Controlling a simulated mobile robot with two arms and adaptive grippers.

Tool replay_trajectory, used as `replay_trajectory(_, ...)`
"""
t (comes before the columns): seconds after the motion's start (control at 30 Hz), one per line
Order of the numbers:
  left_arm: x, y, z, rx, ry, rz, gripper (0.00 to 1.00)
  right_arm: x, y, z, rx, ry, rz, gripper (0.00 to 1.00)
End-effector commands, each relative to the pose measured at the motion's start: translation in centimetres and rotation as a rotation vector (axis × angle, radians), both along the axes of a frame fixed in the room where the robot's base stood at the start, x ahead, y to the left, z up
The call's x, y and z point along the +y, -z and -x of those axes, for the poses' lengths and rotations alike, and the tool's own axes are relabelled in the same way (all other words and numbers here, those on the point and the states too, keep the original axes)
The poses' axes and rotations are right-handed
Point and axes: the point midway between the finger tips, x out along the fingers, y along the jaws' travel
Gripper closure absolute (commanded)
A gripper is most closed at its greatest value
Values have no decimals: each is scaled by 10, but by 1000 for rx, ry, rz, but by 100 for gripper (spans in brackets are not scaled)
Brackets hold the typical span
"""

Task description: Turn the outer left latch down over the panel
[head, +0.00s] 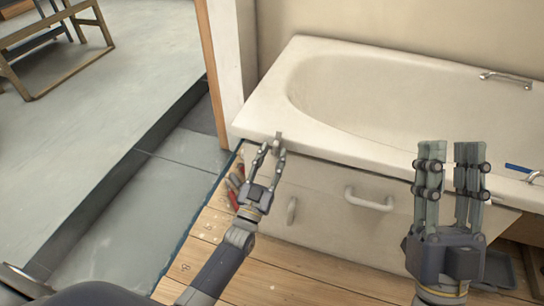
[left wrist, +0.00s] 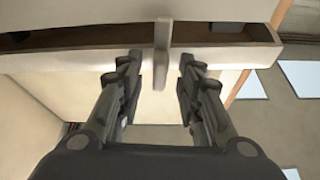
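The outer left latch (head: 278,137) is a small pale bar at the front rim of the bathtub, near its left corner. In the left wrist view the latch (left wrist: 161,55) stands upright across the rim, between the fingers. My left gripper (head: 272,150) is open with its fingertips on either side of the latch; gaps show on both sides in the wrist view (left wrist: 160,65). The white panel (head: 325,200) is below the rim and has a bar handle (head: 368,205). My right gripper (head: 450,152) is open and empty in front of the tub, at the right.
The bathtub (head: 262,118) fills the back. A small upright pale piece (head: 291,211) is on the panel's left part. A red-handled tool (head: 236,192) lies left of my left gripper. A blue-handled tool (head: 519,168) lies on the rim at right. Wooden floor (head: 275,270) is clear in front.

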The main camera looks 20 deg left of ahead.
Motion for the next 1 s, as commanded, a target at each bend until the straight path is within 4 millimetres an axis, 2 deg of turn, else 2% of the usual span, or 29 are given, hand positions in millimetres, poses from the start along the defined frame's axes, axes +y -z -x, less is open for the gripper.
replay_trajectory(0.17,2,12,23,6,0,-2,67,0,0,-1,-1,2,0,67)
replay_trajectory(0.4,6,31,71,6,0,-2,67,-1,0,-1,-1,3,1,67)
replay_trajectory(0.6,8,42,99,4,1,-1,67,-1,-1,-1,-1,4,0,67)
replay_trajectory(0.77,8,45,108,2,0,0,67,-1,0,-1,-1,4,0,67)
replay_trajectory(1.0,8,46,109,2,0,0,67,-1,0,-1,-1,4,0,67)
